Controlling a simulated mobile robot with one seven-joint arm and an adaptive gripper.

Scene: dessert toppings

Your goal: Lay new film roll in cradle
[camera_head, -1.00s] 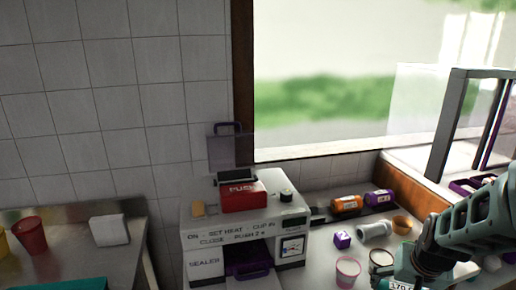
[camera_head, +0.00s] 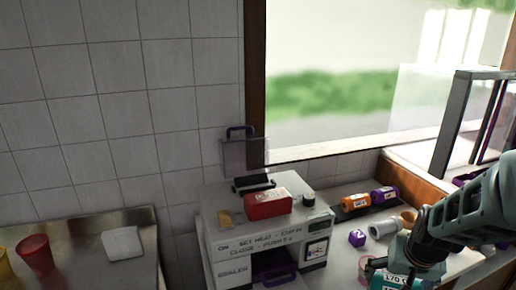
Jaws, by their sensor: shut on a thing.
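The sealer (camera_head: 265,235) stands on the counter at the middle, with a black cradle-like holder (camera_head: 254,184) on top. An orange roll (camera_head: 355,202) and a purple roll (camera_head: 384,196) lie on a dark strip at the back right. A pale grey roll or tube (camera_head: 384,228) lies in front of them.
A steel table at left holds a red cup (camera_head: 37,254) and a white block (camera_head: 122,243).

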